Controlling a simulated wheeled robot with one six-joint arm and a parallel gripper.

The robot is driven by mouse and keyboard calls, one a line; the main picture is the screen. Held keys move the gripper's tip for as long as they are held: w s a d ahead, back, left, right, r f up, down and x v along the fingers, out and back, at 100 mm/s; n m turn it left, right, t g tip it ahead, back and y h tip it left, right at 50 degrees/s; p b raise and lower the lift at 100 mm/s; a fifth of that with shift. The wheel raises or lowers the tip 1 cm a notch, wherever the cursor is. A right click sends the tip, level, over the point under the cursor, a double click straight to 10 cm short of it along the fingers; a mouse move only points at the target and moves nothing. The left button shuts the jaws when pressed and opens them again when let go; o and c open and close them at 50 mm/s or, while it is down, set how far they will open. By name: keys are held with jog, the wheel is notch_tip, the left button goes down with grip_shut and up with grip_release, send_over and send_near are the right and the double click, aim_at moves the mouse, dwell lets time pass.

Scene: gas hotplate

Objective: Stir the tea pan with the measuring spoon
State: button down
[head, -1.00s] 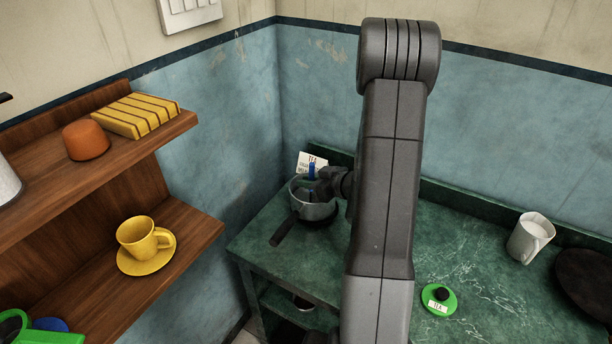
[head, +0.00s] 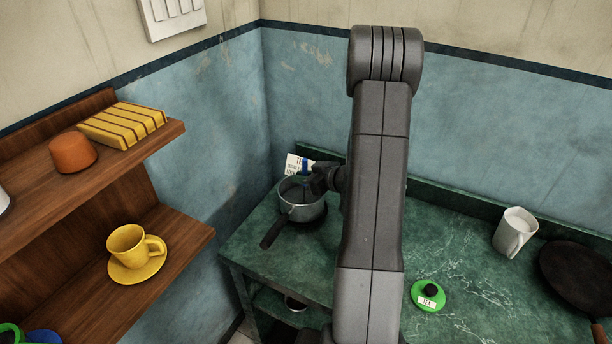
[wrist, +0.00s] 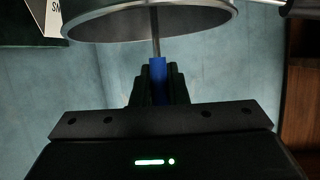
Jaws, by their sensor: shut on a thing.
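The grey pan (head: 302,212) stands at the back left of the green worktop, its dark handle pointing toward the front left. My gripper (head: 310,178) is at the pan's rim, shut on the blue handle (head: 305,166) of the measuring spoon. In the wrist view the blue handle (wrist: 157,68) sits between my fingers (wrist: 157,85). The spoon's thin shaft runs from it into the opening of the pan (wrist: 120,27). The spoon's bowl is hidden, and I cannot tell whether it touches the pan.
A wooden shelf (head: 185,240) holds a yellow cup and saucer at left.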

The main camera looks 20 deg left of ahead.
jog(key=shift+r, duration=0.15)
notch_tip(320, 180, up, 8)
jog(key=p, duration=0.6)
jog(key=shift+s+f, duration=0.1)
jog(key=shift+f, duration=0.15)
jog(key=s+a+f+n+t+b, duration=0.1)
jog(key=s+f+n+t+b, duration=0.25)
jog(key=b, duration=1.25)
jog(key=s+a+f+n+t+b, duration=0.15)
jog(key=s+n+b, duration=0.4)
jog(key=b, duration=0.95)
jog(key=w+d+r+m+g+p, duration=0.2)
jog(key=w+r+m+g+p, duration=0.3)
jog(key=p, duration=2.6)
jog(key=w+m, duration=0.4)
jog(key=shift+d, duration=0.2)
